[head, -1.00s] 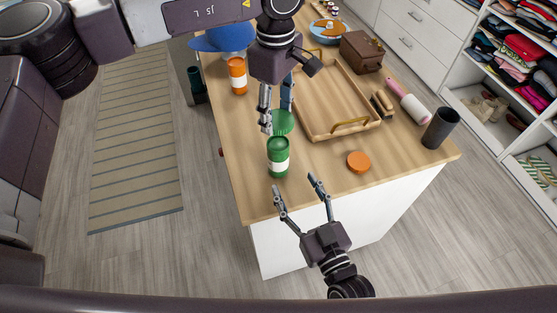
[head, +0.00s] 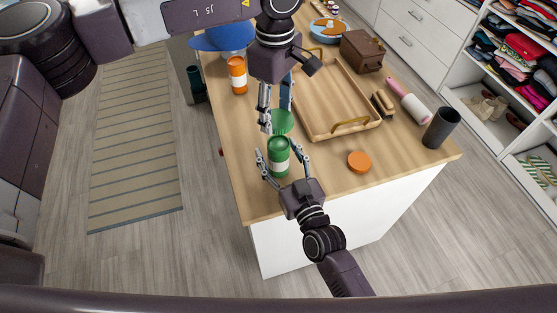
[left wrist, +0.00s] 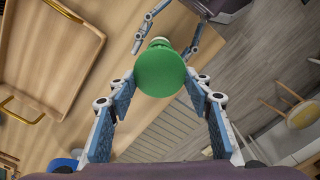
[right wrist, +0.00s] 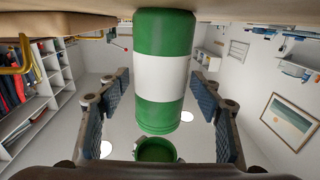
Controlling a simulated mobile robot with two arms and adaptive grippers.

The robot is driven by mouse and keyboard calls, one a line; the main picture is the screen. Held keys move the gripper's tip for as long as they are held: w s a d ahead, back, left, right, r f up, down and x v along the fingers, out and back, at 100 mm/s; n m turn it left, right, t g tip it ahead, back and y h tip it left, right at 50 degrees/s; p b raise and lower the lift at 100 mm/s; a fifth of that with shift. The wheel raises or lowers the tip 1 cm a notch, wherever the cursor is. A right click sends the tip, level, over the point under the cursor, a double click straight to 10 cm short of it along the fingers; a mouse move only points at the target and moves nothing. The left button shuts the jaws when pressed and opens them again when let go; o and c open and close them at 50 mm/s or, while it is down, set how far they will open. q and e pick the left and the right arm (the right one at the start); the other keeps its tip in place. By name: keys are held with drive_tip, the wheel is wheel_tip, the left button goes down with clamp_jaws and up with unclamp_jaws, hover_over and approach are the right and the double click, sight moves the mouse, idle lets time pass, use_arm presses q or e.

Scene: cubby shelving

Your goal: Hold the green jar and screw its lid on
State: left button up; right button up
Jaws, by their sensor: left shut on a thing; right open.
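The green jar (head: 278,150) with a white band stands upright near the counter's front left edge; it fills the middle of the right wrist view (right wrist: 164,75). The round green lid (head: 282,121) is held just above the jar, apart from it in the right wrist view (right wrist: 156,150). My left gripper (head: 275,114) points down and is shut on the lid, which shows between its fingers in the left wrist view (left wrist: 161,71). My right gripper (head: 280,153) is open, its fingers on either side of the jar with gaps showing in the right wrist view (right wrist: 161,92).
An orange jar (head: 237,76) stands at the back left. An orange lid (head: 359,161) lies flat to the right. A wooden tray (head: 331,133) with brass handles lies behind. A dark cup (head: 440,128) stands near the right edge, beside a lint roller (head: 409,103) and brush.

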clamp_jaws()
use_arm(q)
hover_over(276, 136)
drive_tip(key=s, duration=0.2)
drive_tip(key=shift+f, duration=2.5)
drive_tip(key=shift+f, duration=0.1)
drive_tip(key=shift+f, duration=0.8)
drive_tip(key=shift+f, duration=0.55)
